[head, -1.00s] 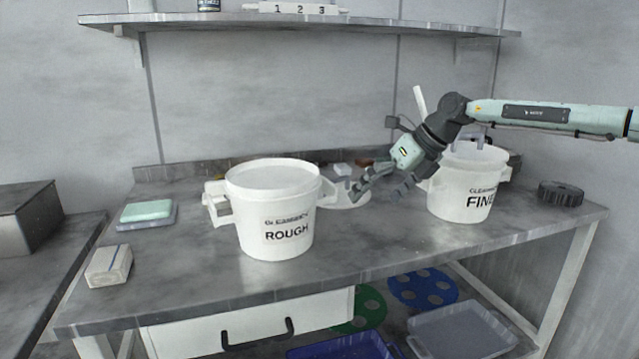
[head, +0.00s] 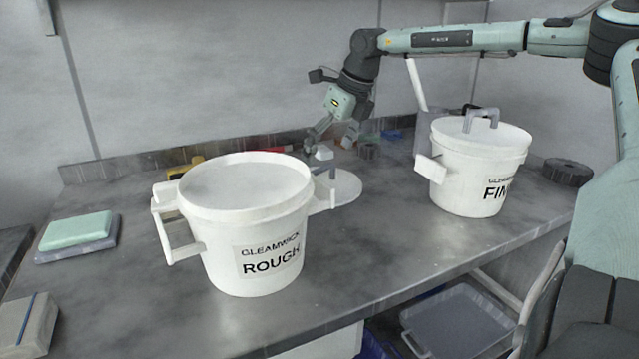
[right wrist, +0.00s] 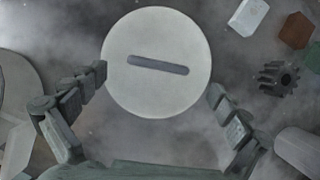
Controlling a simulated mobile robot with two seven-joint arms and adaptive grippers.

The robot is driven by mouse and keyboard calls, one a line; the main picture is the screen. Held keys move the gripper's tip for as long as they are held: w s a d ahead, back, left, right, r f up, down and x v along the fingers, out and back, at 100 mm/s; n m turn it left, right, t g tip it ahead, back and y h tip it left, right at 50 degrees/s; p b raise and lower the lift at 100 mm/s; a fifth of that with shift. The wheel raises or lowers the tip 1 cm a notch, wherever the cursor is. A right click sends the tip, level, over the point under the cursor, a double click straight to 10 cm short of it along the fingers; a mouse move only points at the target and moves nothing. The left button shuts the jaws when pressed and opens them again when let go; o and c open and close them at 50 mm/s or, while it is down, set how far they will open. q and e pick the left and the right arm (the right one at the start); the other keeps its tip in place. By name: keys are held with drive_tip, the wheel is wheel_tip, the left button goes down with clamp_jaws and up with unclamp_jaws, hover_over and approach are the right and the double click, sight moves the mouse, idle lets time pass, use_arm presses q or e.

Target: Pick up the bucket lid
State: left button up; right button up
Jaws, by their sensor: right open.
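The loose bucket lid (head: 346,188) is a pale round disc on the bench, partly hidden behind the ROUGH bucket (head: 270,235). In the right wrist view the lid (right wrist: 157,95) shows whole, with a grey bar handle (right wrist: 158,65) across its top. My right gripper (head: 333,142) is open and empty above the back of the bench. In the right wrist view its fingertips (right wrist: 157,84) appear on either side of the lid, apart from the handle. The FINE bucket (head: 468,180) stands to the right with a grey-handled lid on it. My left gripper is not in view.
Small blocks (right wrist: 297,30) and a dark gear-like part (right wrist: 278,77) lie beside the lid. A green pad (head: 78,229) and a pale block (head: 25,325) are at the left. A dark ridged disc (head: 567,171) lies at the right. The front middle of the bench is clear.

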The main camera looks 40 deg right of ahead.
sight(322, 168)
drive_tip(key=x, duration=0.4)
drive_tip(key=shift+s+f, duration=0.1)
drive_tip(key=shift+f, duration=0.1)
drive_tip(key=shift+c, duration=0.5)
drive_tip(key=shift+r, duration=0.1)
drive_tip(key=c, duration=1.2)
